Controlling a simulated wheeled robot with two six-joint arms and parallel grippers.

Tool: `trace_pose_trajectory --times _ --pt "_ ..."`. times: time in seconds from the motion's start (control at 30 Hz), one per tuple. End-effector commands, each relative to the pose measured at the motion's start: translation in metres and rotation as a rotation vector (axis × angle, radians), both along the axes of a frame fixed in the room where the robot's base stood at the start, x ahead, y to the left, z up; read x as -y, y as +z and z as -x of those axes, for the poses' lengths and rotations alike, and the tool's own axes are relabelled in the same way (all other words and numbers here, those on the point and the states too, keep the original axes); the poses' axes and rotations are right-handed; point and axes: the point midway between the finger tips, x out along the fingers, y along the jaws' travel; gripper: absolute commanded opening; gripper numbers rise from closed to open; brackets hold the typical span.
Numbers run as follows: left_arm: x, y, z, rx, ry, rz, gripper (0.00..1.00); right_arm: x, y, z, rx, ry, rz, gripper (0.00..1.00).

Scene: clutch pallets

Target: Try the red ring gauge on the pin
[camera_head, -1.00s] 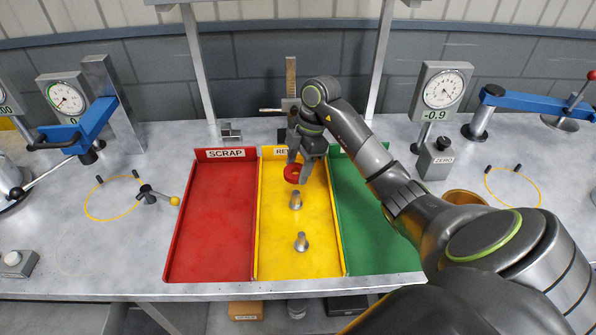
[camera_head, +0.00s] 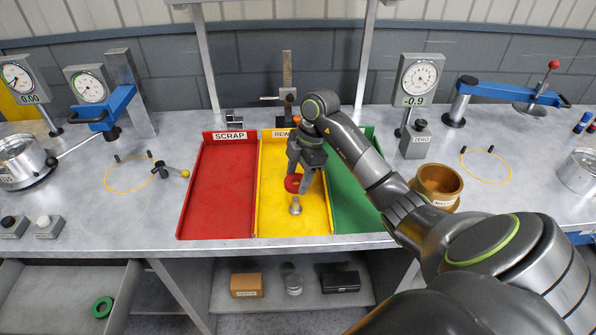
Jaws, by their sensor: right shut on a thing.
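The red ring gauge (camera_head: 292,183) is between the fingers of my right gripper (camera_head: 302,184), low over the yellow middle bay (camera_head: 267,215). My right gripper is shut on it. One grey metal pin (camera_head: 295,206) stands upright in the yellow bay, just in front of the ring in the picture. A second pin, farther back, is now hidden by the ring and gripper. I cannot tell whether the ring is around that pin or above it. My left gripper is not in view.
A red SCRAP bay (camera_head: 215,195) lies left of the yellow one and a green bay (camera_head: 357,212) right. A brown bowl (camera_head: 438,186) and a dial gauge (camera_head: 420,78) stand to the right. A green ring (camera_head: 102,307) lies in a lower tray at left.

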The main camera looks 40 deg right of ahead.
Motion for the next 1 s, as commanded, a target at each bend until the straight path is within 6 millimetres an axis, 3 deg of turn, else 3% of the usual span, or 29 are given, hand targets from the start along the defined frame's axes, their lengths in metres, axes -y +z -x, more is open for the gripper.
trace_pose_trajectory --times 0.13,0.3,0.4,0.7,1.0 --pt "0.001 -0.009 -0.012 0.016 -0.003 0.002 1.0 0.0 -0.01 0.0 0.0 0.0 0.0 0.25" --pt "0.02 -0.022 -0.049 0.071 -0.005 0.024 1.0 0.0 -0.025 0.0 0.0 0.0 0.0 0.25" --pt "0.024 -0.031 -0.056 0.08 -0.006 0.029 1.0 0.0 -0.035 0.0 0.0 0.0 0.0 0.25" --pt "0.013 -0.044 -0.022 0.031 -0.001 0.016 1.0 0.0 -0.053 -0.001 0.0 0.001 0.0 0.25" --pt "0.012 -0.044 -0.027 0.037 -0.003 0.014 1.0 0.0 -0.053 -0.001 0.001 0.001 0.0 0.25"
